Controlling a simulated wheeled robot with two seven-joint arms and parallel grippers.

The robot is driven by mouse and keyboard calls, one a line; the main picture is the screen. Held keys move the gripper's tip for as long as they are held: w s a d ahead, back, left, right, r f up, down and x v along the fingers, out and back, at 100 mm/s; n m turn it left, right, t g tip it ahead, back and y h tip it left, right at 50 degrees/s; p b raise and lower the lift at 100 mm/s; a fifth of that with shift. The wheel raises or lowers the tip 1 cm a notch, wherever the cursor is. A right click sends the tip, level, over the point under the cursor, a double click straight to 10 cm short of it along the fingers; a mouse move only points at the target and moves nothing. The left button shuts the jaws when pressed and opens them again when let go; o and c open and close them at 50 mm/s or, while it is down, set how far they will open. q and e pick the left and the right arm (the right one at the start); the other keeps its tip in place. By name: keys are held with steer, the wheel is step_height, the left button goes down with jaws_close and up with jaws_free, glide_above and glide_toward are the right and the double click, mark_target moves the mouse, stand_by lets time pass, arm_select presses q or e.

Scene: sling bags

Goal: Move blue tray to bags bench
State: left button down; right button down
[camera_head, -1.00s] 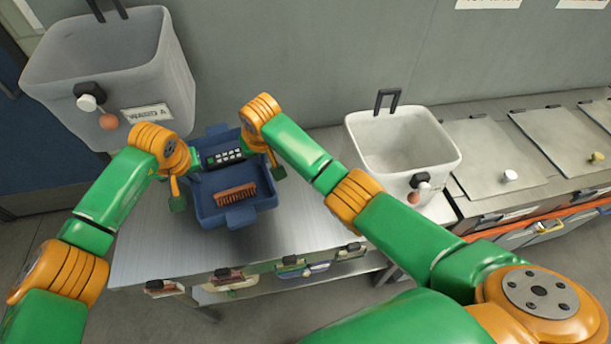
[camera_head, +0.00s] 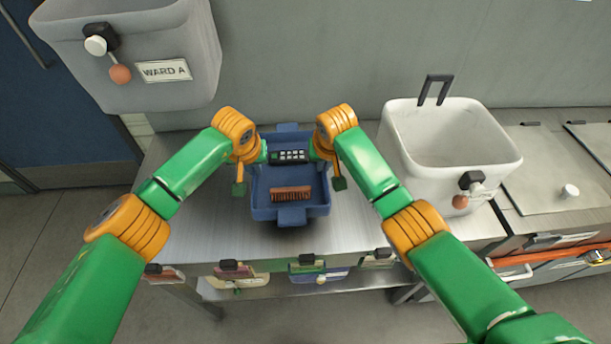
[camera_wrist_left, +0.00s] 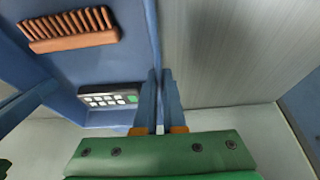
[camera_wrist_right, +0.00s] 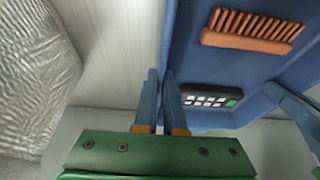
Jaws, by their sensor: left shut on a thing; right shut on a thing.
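The blue tray (camera_head: 290,217) is at the middle of the head view, over a steel bench top (camera_head: 215,215). It looks about level; I cannot tell whether it touches the bench. A brown brush (camera_head: 291,193) and a dark keypad device (camera_head: 289,157) lie in it. My left gripper (camera_head: 254,163) is shut on the tray's left wall, and my right gripper (camera_head: 324,163) on its right wall. In the left wrist view, the fingers (camera_wrist_left: 158,90) straddle the tray's edge. In the right wrist view, the fingers (camera_wrist_right: 161,90) do the same.
A grey bin (camera_head: 165,45) labelled "WARD A" stands at upper left. A white bin (camera_head: 455,140) stands right of the tray. A counter with flat lids (camera_head: 545,170) is at right.

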mark_target(257, 181)
steer(key=shift+r, duration=0.1)
